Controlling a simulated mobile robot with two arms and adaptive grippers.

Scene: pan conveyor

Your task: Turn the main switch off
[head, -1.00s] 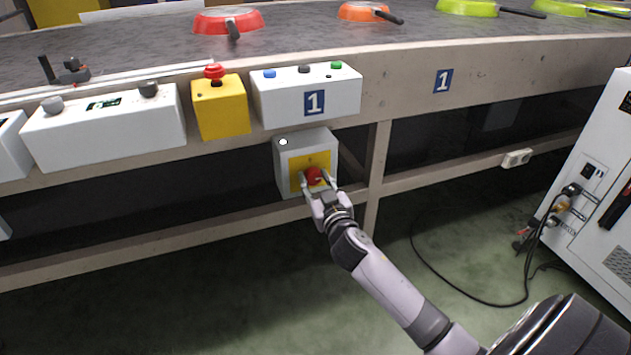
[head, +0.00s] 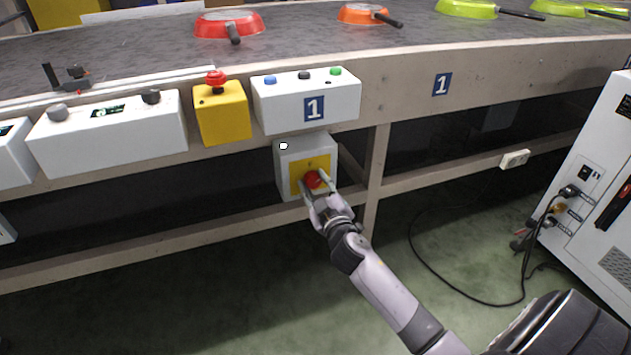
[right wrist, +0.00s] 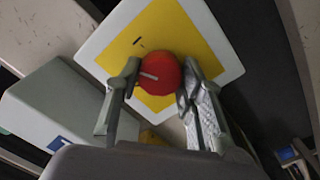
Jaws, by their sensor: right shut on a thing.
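The main switch is a red round knob (head: 312,179) on a yellow plate (head: 319,160), on the front of a grey-white box (head: 289,158) under the conveyor edge. A small white spot (head: 283,146) shows at the box's upper left. My right gripper (head: 318,185) has its two fingers on either side of the knob and is shut on it. In the right wrist view the knob (right wrist: 160,72) sits between the fingertips (right wrist: 158,76) and bears a short white line. A small dark mark shows on the yellow plate (right wrist: 190,40). My left gripper is out of view.
A white button box marked 1 (head: 340,107) is just above the switch box, with a yellow box and red button (head: 222,114) to its left. A table leg (head: 376,160) stands close on the right. Pans (head: 228,25) lie on the conveyor (head: 300,48).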

